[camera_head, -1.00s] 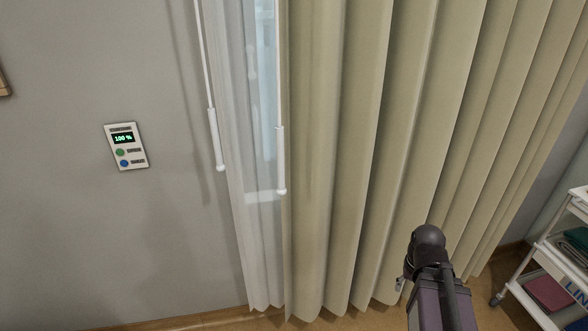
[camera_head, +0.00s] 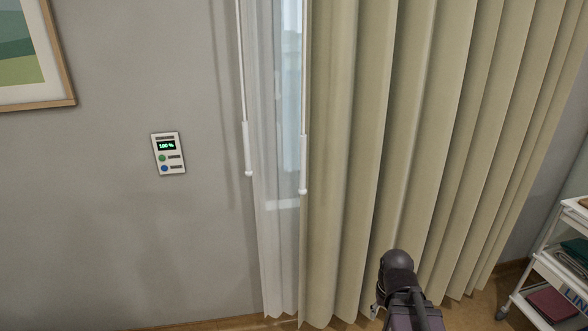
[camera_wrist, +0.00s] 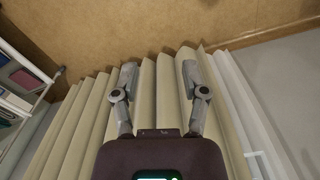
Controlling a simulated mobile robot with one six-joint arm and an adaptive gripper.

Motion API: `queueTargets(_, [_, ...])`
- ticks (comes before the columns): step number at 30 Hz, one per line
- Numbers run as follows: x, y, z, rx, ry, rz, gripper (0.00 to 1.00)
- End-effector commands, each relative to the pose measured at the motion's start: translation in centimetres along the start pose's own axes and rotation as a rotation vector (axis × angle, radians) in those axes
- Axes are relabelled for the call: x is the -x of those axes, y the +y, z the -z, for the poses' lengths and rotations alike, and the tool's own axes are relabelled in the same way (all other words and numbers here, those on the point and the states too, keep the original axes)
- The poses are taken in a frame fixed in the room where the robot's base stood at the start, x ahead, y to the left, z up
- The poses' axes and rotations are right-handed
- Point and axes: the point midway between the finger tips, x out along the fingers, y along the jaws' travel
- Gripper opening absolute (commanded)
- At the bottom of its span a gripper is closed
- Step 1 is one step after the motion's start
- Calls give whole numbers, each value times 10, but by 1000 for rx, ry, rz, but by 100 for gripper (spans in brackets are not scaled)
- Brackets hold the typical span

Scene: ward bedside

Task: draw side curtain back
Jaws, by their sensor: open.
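The beige side curtain (camera_head: 400,130) hangs in folds across the middle and right of the head view. A sheer white curtain (camera_head: 275,240) hangs at its left edge. Two white wands (camera_head: 303,165) (camera_head: 248,150) hang there, one at the beige curtain's edge and one further left. In the wrist view the beige folds (camera_wrist: 148,98) lie beyond my gripper (camera_wrist: 158,72). Its two fingers are spread wide with nothing held between them. Whether they touch the cloth I cannot tell.
A white trolley (camera_head: 560,260) with folded items stands at right. Wooden floor (camera_wrist: 120,30) shows beyond the curtain's hem.

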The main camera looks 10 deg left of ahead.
Motion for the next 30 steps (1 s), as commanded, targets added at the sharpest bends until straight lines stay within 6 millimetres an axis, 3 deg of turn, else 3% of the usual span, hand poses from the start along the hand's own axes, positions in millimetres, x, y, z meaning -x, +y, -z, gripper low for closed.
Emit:
queueTargets(12, [0, 0, 0, 0, 0, 0, 57])
queueTargets(13, [0, 0, 0, 0, 0, 0, 63])
queueTargets(16, [0, -1, 1, 5, 3, 4, 64])
queueTargets(23, [8, -14, 16, 92, 70, 82, 64])
queueTargets(30, [36, -67, 56, 306, 294, 279, 64])
